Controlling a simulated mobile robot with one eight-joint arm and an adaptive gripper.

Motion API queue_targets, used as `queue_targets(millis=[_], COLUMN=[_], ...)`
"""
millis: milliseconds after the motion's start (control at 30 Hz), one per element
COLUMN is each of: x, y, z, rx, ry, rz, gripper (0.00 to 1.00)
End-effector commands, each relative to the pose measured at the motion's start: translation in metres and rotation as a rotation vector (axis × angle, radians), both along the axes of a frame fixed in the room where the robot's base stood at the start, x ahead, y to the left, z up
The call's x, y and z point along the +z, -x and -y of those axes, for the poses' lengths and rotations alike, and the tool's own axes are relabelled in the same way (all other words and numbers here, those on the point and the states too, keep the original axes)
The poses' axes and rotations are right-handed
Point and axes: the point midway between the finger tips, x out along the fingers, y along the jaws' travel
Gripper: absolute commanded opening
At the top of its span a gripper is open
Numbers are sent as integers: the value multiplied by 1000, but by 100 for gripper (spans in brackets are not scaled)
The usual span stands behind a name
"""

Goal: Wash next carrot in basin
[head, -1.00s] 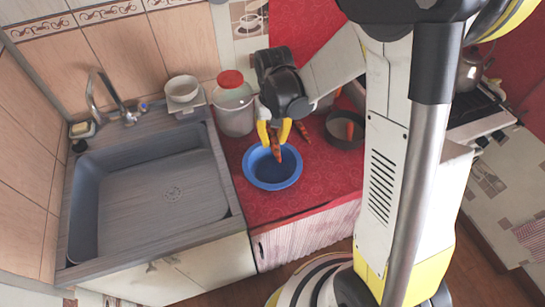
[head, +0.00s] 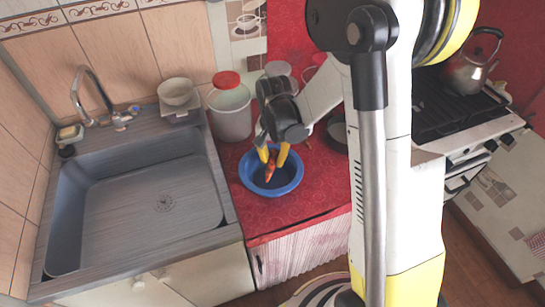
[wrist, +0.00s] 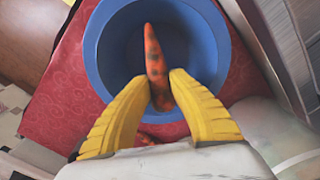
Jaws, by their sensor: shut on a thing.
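My gripper (head: 273,156) is shut on an orange carrot (head: 271,170) with dark spots, which also shows between the yellow fingers in the wrist view (wrist: 154,62). The carrot's tip points away from my gripper, over the inside of the blue basin (head: 246,182). The basin's rim (wrist: 91,50) surrounds the carrot in the wrist view. I cannot tell whether the carrot touches the water or the basin floor.
The basin stands on a red patterned counter (head: 300,203). A grey sink (head: 150,200) is to its left. A white bucket with a red lid (head: 229,108) and a bowl (head: 176,92) stand behind. A pot (head: 337,133) at right is partly hidden by my arm.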

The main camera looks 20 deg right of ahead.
Motion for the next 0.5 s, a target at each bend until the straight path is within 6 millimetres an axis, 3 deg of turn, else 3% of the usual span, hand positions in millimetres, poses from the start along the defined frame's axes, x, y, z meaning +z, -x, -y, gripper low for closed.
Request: queue_targets(millis=[200, 500], x=[-28, -54], y=[0, 0], z=[0, 0], rx=[1, 1], ry=[0, 0], rz=[0, 0], gripper=[0, 0])
